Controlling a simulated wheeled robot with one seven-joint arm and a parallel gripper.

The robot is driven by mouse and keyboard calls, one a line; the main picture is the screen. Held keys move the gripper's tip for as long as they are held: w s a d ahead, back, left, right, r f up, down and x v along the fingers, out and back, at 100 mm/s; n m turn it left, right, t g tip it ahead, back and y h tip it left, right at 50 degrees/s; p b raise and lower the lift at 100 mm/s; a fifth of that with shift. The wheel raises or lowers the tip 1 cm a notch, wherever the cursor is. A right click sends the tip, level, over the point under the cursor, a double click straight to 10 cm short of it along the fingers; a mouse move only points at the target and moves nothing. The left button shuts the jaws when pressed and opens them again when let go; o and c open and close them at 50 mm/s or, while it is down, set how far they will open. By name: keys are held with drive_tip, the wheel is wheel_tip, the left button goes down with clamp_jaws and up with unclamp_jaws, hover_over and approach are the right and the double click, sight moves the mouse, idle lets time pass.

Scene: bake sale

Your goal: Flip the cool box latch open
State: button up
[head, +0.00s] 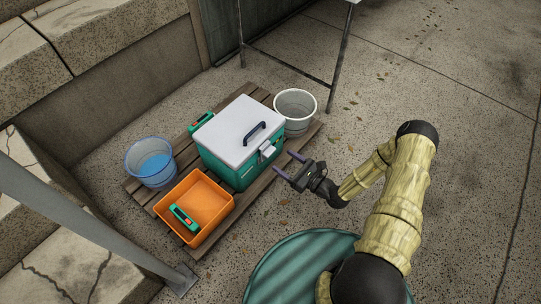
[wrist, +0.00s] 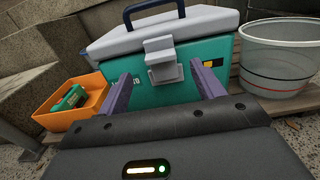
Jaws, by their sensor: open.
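The cool box (head: 233,165) is teal with a white lid and a dark carry handle, and it stands on a wooden pallet with its lid down. Its grey latch (head: 267,151) is on the front face, at the lid's edge. In the wrist view the latch (wrist: 161,62) hangs over the front of the cool box (wrist: 187,83), straight ahead. My gripper (head: 289,165) is open and empty, a little in front of the box. In the wrist view its purple fingers (wrist: 163,84) stand on either side below the latch, apart from it as far as I can tell.
A clear blue bucket (head: 130,163) and a white bucket (head: 311,103) stand on either side. Another green item (head: 201,122) lies behind. Paving on the right is open.

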sight(272, 151)
drive_tip(key=b+x, duration=0.3)
drive_tip(key=x, duration=0.4)
drive_tip(key=shift+w+a, duration=0.1)
drive_tip(key=shift+a, duration=0.05)
drive_tip(key=c, duration=1.4)
drive_tip(key=shift+w+d, duration=0.1)
drive_tip(key=shift+d, duration=0.15)
